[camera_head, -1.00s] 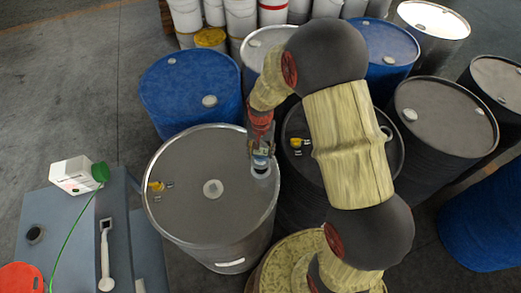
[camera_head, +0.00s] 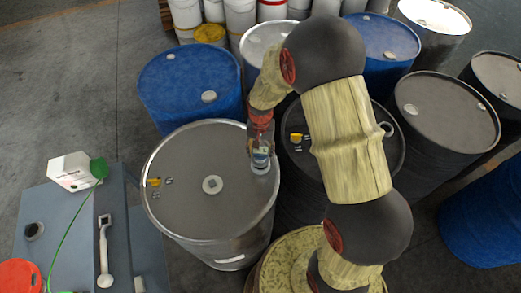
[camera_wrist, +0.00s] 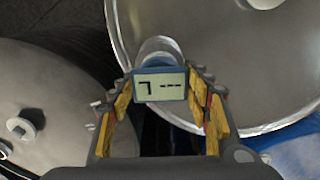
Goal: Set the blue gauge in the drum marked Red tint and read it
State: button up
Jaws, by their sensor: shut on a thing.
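My gripper (camera_head: 261,148) is shut on the blue gauge (camera_head: 260,160) at the right part of the lid of a grey steel drum (camera_head: 190,215). In the wrist view the gauge's display (camera_wrist: 160,85) sits between the yellow-padded fingers. It shows a few dashes and one angular character, with no clear number.
A dark drum (camera_head: 290,160) stands close on the right, partly behind my arm. Blue drums (camera_head: 185,85) and pale buckets (camera_head: 240,18) stand behind. Floor at upper left is clear.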

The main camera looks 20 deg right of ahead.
jog(key=shift+f, duration=0.1)
jog(key=shift+f+b, duration=0.4)
jog(key=shift+f, duration=0.1)
jog(key=shift+f+b, duration=0.65)
jog(key=shift+f, duration=0.35)
dwell(0.8)
jog(key=o, duration=1.5)
notch_tip(320, 180, up, 12)
